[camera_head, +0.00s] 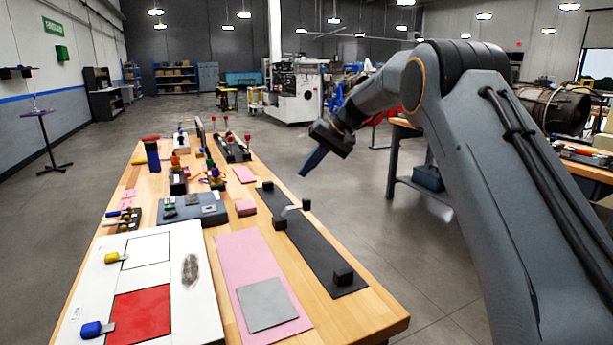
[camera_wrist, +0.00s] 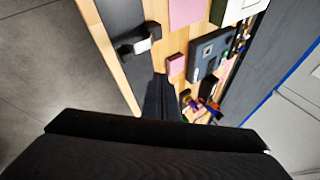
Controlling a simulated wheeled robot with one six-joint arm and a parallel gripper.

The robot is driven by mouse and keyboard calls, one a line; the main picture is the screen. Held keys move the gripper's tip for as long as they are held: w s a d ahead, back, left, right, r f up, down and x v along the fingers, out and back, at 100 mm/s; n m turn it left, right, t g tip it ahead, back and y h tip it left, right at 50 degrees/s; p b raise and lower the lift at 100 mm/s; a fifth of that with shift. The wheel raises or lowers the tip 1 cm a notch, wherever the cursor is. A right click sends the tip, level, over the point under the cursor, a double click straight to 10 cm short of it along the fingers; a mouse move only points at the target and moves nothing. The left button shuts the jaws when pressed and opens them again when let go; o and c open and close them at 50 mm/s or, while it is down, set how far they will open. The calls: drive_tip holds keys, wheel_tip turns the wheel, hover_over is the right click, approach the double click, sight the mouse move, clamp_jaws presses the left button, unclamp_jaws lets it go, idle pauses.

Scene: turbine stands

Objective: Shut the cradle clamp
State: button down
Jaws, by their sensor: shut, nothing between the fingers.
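A long black base strip (camera_head: 309,247) lies along the right edge of the wooden bench. Two black blocks (camera_head: 279,223) stand near its middle with a small pale grey piece (camera_head: 291,209) between them, which looks like the cradle. The pale piece also shows in the wrist view (camera_wrist: 143,45), beside the black blocks (camera_wrist: 153,29). I cannot tell clearly how the clamp part is tilted. My gripper (camera_head: 303,174) is shut and empty, above and beyond the cradle and apart from it.
Another black block (camera_head: 343,276) stands at the strip's near end. Left of the strip are a pink mat (camera_head: 235,255) with a grey plate (camera_head: 267,304), a pink block (camera_head: 246,207) and a dark grey box (camera_head: 193,210). Several small tools crowd the far bench.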

drive_tip(key=d+r+b, duration=0.3)
drive_tip(key=d, duration=0.6)
drive_tip(key=shift+w+d+r, duration=0.15)
drive_tip(key=shift+r, duration=0.25)
